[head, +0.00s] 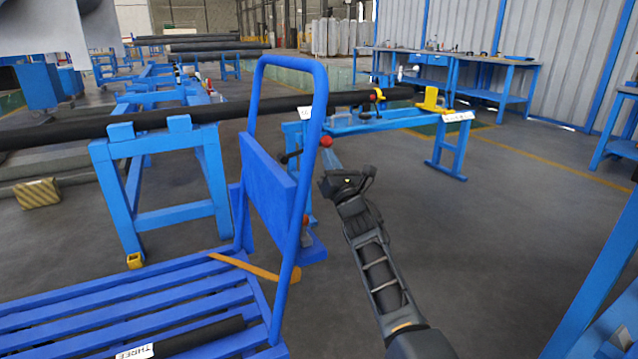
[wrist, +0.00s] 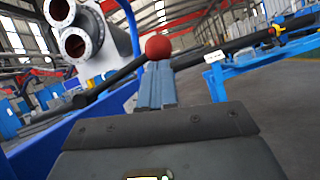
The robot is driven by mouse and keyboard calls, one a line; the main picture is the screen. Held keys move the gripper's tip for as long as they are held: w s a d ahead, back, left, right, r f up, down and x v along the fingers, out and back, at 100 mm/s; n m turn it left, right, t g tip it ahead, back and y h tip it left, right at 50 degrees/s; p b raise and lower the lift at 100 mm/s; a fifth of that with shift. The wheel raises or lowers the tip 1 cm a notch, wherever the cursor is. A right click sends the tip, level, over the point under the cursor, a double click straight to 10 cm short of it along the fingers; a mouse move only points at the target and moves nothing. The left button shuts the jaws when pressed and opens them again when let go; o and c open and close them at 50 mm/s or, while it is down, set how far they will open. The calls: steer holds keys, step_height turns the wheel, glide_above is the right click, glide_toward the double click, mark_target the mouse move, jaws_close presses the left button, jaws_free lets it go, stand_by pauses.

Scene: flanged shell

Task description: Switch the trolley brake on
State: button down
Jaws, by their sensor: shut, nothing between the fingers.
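The blue trolley (head: 110,305) has a slatted deck and an upright push frame (head: 322,100) with a blue panel (head: 268,185). A flat orange lever (head: 250,266) lies slanted low across the foot of the frame. A red ball knob (head: 326,141) on a dark rod shows just right of the frame; it is also in the wrist view (wrist: 158,46). I cannot tell which of the two works the brake. My gripper (head: 332,160) is shut and empty. Its fingertips (wrist: 156,68) point at the red knob, close below it; contact cannot be told.
A dark pipe labelled THREE (head: 200,336) lies on the deck. A long dark pipe (head: 70,135) rests on blue stands (head: 165,213) behind the trolley. A blue bench (head: 385,121) stands beyond my gripper. A blue post (head: 600,270) is at right. Floor between is clear.

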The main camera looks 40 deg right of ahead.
steer(key=w+a+r+n+y+p, duration=0.1)
steer(key=a+r+n+y+p, duration=0.1)
steer(key=r+n+y, duration=0.7)
steer(key=shift+a+r+n+y, duration=0.35)
steer(key=shift+a+n, duration=0.55)
steer(key=shift+n, duration=3)
steer(key=shift+w+a, duration=0.15)
steer(key=shift+y, duration=0.25)
